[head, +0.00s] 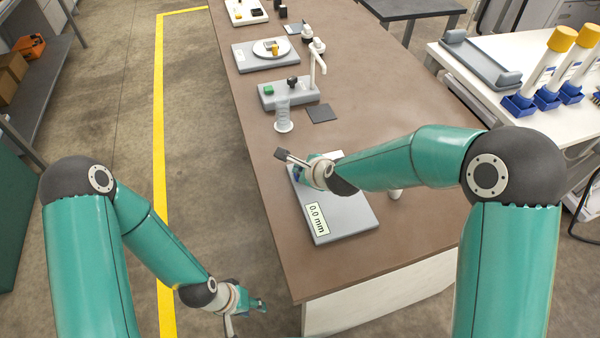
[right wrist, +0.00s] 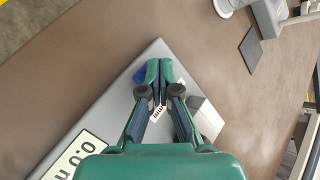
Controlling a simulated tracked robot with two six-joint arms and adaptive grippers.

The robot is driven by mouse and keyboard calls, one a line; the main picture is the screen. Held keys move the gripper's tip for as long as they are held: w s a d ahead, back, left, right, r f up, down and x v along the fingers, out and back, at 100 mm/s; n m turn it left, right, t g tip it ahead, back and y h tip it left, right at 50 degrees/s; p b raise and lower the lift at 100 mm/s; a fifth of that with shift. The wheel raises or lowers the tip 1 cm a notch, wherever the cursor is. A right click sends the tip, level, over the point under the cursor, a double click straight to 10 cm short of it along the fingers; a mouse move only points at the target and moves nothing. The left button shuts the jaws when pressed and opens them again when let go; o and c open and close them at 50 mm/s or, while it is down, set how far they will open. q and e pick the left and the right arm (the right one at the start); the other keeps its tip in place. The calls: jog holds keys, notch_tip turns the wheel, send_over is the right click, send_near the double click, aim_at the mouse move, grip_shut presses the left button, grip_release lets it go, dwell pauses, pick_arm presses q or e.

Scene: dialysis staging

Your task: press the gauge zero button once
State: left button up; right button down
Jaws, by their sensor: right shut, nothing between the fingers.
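The gauge is a grey slab (head: 350,218) near the table's front end, with a display (head: 317,219) reading 0.0 mm. It also fills the middle left of the right wrist view (right wrist: 108,112). A blue patch (right wrist: 140,75), perhaps the zero button, shows right beside my fingertips; most of it is hidden behind them. My right gripper (right wrist: 160,66) is shut and empty over the gauge's far end. Whether its tips touch the gauge I cannot tell. My left gripper (head: 262,305) hangs off the table's left side, above the floor; its jaw state is unclear.
Behind the gauge are a clear cylinder (head: 283,115), a dark square pad (head: 320,113) and a grey station with a green button (head: 268,90). Further back is a scale (head: 270,48). A white side table (head: 440,62) with yellow-capped bottles stands right. The brown table's left front is clear.

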dwell(0.3)
jog(key=shift+d+r+p, duration=0.1)
jog(key=shift+r+p, duration=0.55)
jog(key=shift+r, duration=0.25)
notch_tip(320, 180, up, 5)
jog(key=p, duration=0.4)
dwell(0.7)
